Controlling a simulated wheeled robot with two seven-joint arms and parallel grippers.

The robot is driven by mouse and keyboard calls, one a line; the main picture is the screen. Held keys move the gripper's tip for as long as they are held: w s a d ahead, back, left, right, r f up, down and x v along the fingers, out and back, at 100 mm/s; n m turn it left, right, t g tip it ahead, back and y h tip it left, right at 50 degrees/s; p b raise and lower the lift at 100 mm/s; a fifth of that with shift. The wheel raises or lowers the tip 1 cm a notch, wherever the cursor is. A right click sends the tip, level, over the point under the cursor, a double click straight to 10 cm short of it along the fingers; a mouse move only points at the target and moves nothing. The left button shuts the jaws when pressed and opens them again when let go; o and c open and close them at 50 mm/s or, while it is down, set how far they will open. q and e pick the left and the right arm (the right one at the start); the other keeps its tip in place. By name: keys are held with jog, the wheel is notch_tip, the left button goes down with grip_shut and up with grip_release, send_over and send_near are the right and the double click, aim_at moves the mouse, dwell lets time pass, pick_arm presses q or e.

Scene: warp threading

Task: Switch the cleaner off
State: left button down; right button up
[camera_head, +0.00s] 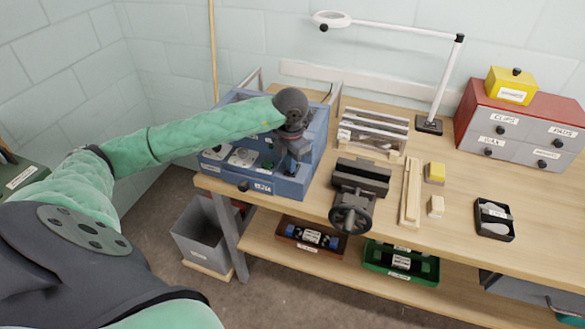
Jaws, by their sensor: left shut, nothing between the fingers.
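The cleaner appears to be the blue open-topped unit (292,187) at the left end of the workbench. Its front has a white label and a dark knob (243,186). Pale round parts (243,157) and small green parts show inside it. My left arm, in a green sleeve, reaches across it from the left. My left gripper (291,169) points down over the right part of the unit, shut and empty. Whether its tips touch anything there is unclear. The arm and wrist hide part of the unit's inside and back. My right gripper is out of view.
A dark vise (357,190) stands just right of the unit, with a slotted rack (373,130) behind it. Wooden strips (410,190), a yellow block (435,172) and a black tray (494,228) lie farther right. A lamp (430,124) and red-topped drawers (500,130) stand behind. A grey bin (195,235) is below.

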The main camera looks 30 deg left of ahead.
pick_arm(q)
jog(key=shift+r+p, duration=0.9)
jog(key=shift+r, duration=2.5)
jog(key=shift+d, duration=0.1)
